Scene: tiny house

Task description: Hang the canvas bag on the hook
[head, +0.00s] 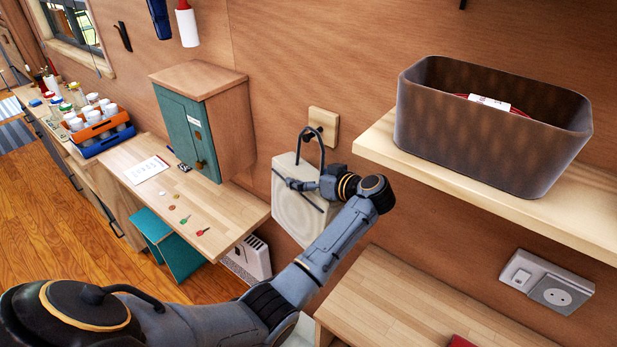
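The canvas bag (292,217) is cream with a round mark on its front and a dark looped handle. It hangs upright against the wood wall, below the hook's pale wooden plate (330,118). The top of the handle overlaps the lower part of this plate; I cannot tell whether it rests over the hook's peg. My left gripper (291,184) is in front of the bag's upper part, just below the handle loop. Its fingers are small and dark against the bag, so their opening and grip are unclear. My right gripper is out of view.
A shelf (376,146) with a brown bin (480,130) juts out to the right of the bag. A desk (225,212) with a teal-doored cabinet (190,138) stands left. A wooden surface (390,300) lies below right, and a white heater (250,258) below left.

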